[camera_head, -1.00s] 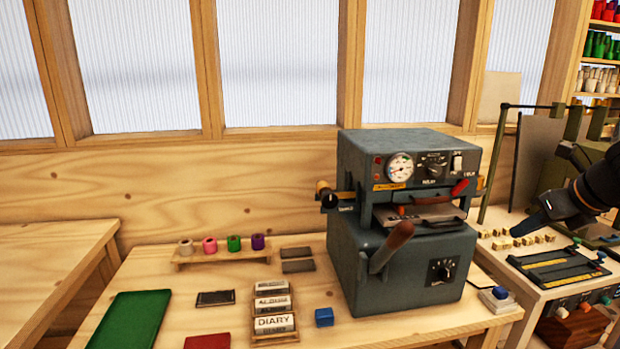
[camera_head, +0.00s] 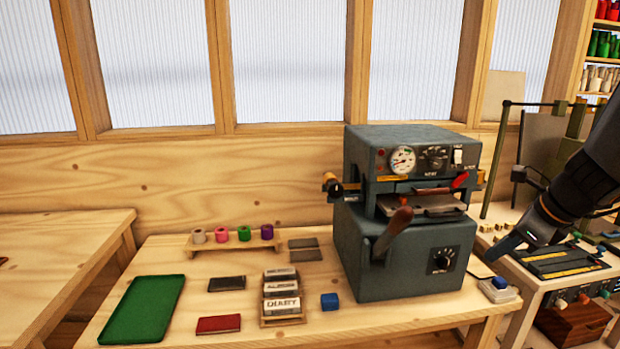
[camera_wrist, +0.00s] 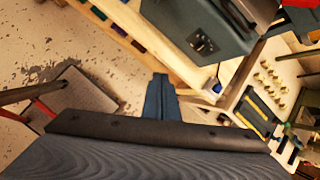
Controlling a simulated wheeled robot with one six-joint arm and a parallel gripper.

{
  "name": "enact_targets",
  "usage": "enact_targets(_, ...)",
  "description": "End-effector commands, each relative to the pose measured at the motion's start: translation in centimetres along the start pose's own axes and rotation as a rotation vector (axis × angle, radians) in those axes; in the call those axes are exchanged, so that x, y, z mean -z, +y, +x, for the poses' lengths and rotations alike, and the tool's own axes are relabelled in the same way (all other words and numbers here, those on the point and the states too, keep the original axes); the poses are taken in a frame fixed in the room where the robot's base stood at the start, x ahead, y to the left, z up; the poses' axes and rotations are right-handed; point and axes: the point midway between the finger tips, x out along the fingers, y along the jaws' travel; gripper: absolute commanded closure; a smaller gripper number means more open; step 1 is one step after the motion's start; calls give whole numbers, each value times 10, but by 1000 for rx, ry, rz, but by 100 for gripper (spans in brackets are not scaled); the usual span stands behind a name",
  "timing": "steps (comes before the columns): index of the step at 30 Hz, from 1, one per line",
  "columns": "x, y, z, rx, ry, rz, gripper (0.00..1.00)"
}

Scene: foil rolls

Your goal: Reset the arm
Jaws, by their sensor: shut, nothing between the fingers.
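My gripper (camera_head: 505,246) is at the right of the head view, in front of the side bench and to the right of the grey press. Its fingers are together and hold nothing. In the wrist view its blue-grey fingers (camera_wrist: 160,80) show closed at the centre, with open floor and the bench edge beyond them. The grey press (camera_head: 405,225) stands on the wooden table, with a gauge on its front and a brown-knobbed lever. It also shows at the top of the wrist view (camera_wrist: 200,35).
The table (camera_head: 215,265) holds a rack of foil rolls (camera_head: 235,240), a green tray (camera_head: 142,310), a red block (camera_head: 218,324), a DIARY holder (camera_head: 282,320) and a blue cube (camera_head: 329,301). A blue button (camera_head: 499,284) sits at its right corner. Shelves (camera_head: 602,60) stand far right.

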Motion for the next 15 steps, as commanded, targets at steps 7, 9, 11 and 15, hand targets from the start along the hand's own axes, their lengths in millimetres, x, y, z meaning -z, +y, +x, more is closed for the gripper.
enact_targets(7, -16, 74, 39, -134, 72, -559, 100)
enact_targets(9, -20, 104, 52, -190, 89, -803, 100)
enact_targets(11, -21, 131, 62, -245, 97, -1037, 100)
enact_targets(15, -20, 187, 80, -364, 89, -1583, 100)
